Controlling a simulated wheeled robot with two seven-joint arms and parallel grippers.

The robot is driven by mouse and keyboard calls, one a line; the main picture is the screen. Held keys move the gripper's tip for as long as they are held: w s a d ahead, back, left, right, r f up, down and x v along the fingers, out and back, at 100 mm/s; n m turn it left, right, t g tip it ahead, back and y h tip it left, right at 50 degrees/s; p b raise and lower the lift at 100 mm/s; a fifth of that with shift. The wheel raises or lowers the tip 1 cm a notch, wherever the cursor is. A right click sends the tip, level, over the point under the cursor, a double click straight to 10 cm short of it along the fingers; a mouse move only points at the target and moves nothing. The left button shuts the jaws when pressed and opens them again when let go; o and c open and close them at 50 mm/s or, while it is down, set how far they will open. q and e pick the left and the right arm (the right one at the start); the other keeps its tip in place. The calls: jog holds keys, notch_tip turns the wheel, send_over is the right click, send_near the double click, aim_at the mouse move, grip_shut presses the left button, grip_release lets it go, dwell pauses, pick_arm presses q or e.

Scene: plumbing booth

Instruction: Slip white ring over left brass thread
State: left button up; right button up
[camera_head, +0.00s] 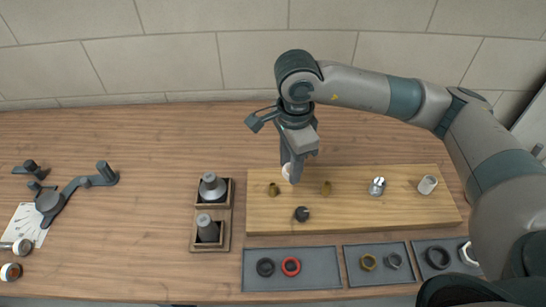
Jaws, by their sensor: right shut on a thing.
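My right gripper (291,164) reaches down from above the wooden board and is shut on a small white ring (287,173). The ring is partly hidden by the fingers. The left brass thread (273,189) stands on the board just left of and below the ring in the picture. The ring looks apart from it, and its exact height above the board is hard to tell. A second brass thread (326,187) stands to the right of the ring.
The wooden board (400,212) also bears a dark fitting (302,214), a shiny metal fitting (377,186) and a pale cylinder (427,185). Grey trays (320,281) with rings lie in front. A wooden holder (225,229) with grey cones stands left. The table's centre left is clear.

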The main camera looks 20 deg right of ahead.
jog(key=m, duration=0.5)
jog(key=w+a+m, duration=0.1)
jog(key=m, duration=0.1)
jog(key=shift+m+p, duration=0.3)
jog(key=m, duration=0.3)
jog(key=a+m, duration=0.1)
jog(key=m, duration=0.3)
jog(key=w+m+p, duration=0.1)
jog(key=m, duration=0.2)
jog(key=shift+a+m, duration=0.3)
jog(key=shift+a, duration=0.05)
jog(key=m, duration=0.5)
jog(key=shift+w+a+m, duration=0.25)
jog(key=shift+a+m, duration=0.05)
jog(key=shift+f, duration=0.25)
jog(key=shift+f+b, duration=0.9)
jog(key=shift+f, duration=0.95)
jog(key=shift+f+b, duration=1.15)
jog(key=shift+f, duration=0.2)
